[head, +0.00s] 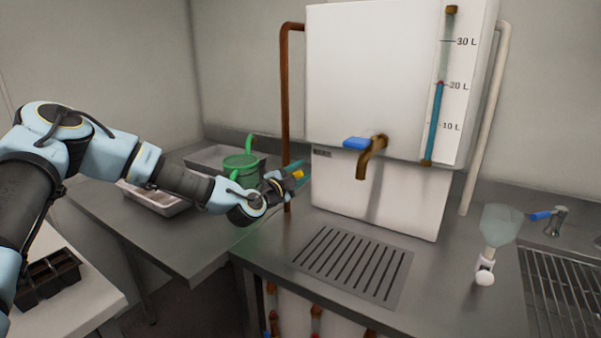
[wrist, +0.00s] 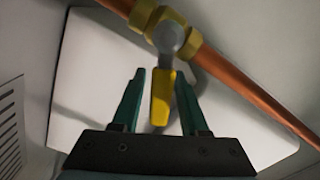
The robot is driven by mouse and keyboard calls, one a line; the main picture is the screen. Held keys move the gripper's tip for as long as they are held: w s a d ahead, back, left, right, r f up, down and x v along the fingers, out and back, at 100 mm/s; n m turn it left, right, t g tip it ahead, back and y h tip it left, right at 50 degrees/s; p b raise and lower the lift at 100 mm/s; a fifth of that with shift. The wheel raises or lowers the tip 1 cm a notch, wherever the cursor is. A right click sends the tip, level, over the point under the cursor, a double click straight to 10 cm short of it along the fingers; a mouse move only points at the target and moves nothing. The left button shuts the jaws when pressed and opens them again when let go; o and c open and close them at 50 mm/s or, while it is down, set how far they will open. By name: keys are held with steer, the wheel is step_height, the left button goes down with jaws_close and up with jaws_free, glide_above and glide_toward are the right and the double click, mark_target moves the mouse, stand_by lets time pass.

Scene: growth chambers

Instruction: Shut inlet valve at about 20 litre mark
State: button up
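The inlet valve has a yellow lever (wrist: 162,98) on a brass body (wrist: 146,14) in the copper pipe (wrist: 250,88). In the wrist view the lever points out from the pipe towards me, between the two teal fingers of my gripper (wrist: 160,75). The fingers are open, with a gap on each side of the lever. In the head view my gripper (head: 297,173) is at the copper pipe (head: 285,95), left of the white tank (head: 372,60). The valve body is mostly hidden there. The blue column in the sight tube (head: 435,118) reaches about the 20 L mark, with a red float on top.
A brass outlet tap (head: 371,157) with a blue lever is on the tank front, above a slotted drain (head: 352,263). A green watering can (head: 240,168) stands behind my wrist. A funnel-topped item (head: 498,228) and a sink (head: 562,285) are at right.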

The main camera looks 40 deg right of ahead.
jaws_close()
stand_by(1.1)
